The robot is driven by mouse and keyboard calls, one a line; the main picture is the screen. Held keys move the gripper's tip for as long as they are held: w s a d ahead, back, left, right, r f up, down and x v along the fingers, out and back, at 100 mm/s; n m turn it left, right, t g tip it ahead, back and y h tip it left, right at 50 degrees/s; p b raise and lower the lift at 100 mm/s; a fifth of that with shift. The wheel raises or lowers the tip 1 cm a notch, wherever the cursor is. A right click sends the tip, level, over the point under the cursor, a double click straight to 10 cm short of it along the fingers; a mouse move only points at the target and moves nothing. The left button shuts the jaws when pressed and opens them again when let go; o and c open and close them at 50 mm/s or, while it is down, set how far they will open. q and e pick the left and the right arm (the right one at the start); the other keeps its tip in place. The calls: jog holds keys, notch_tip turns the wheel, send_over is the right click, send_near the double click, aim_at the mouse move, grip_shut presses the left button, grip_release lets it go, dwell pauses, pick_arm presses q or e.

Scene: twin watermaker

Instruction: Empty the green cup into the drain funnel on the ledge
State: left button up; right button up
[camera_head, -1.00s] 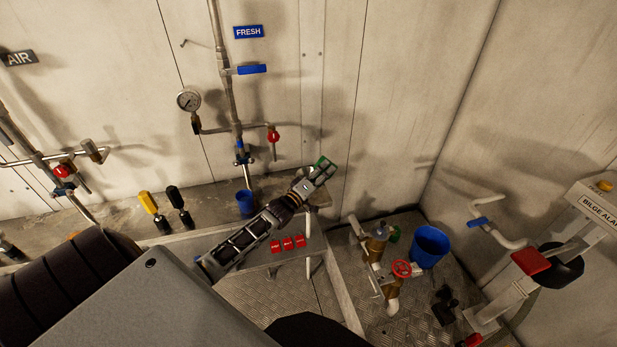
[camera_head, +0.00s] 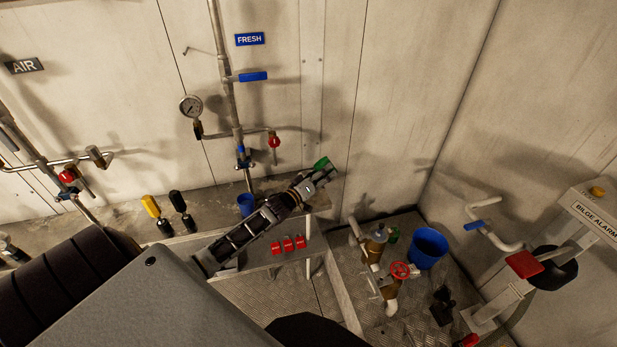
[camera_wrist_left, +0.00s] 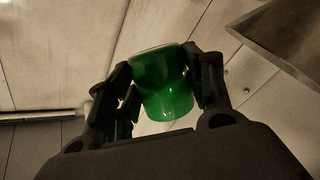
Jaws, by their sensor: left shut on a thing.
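The green cup (camera_head: 321,163) is held up in front of the wall, above the ledge (camera_head: 222,223). My left gripper (camera_head: 322,174) is shut on the cup. In the left wrist view the cup (camera_wrist_left: 165,85) sits between the two dark fingers, which press on its sides. In the head view its green side shows and its mouth does not, so it looks tilted. I cannot see whether anything is in it or flowing out. I cannot make out the drain funnel for sure; my gripper and arm cover part of the ledge. My right gripper is not in view.
A blue cup (camera_head: 246,204) stands on the ledge close behind my left arm. A blue bucket (camera_head: 428,248) and a red-wheeled valve (camera_head: 401,270) are at the right. A grey metal shape (camera_wrist_left: 285,40) shows near the cup in the wrist view.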

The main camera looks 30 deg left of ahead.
pick_arm(q)
jog(key=shift+d+f+m+p, duration=0.15)
jog(key=shift+f+m+p, duration=0.1)
jog(key=shift+m+p, duration=0.35)
jog(key=shift+w+d+f+m+g+p, duration=0.1)
jog(key=shift+d+f+m+g+p, duration=0.2)
jog(key=shift+d+m+g+p, duration=0.45)
jog(key=shift+w+d+f+m+y+b, duration=0.2)
jog(key=shift+f+m+b, duration=0.3)
jog(key=shift+f, duration=0.55)
jog(key=shift+s+d+f+m+y+b, duration=0.15)
jog(key=shift+d+f+m+b, duration=0.3)
jog(key=shift+f, duration=0.55)
jog(key=shift+w+d+f+m+y+b, duration=0.15)
jog(key=shift+f+m+b, duration=0.4)
jog(key=shift+f, duration=0.5)
jog(key=shift+s+d+f+m+b, duration=0.1)
jog(key=shift+f+m+b, duration=0.2)
jog(key=shift+f, duration=0.35)
jog(key=shift+d+m+g+p, duration=0.25)
jog(key=shift+p, duration=0.1)
jog(key=shift+d+f+m, duration=0.15)
jog(key=shift+d+m, duration=0.15)
jog(key=shift+m, duration=0.2)
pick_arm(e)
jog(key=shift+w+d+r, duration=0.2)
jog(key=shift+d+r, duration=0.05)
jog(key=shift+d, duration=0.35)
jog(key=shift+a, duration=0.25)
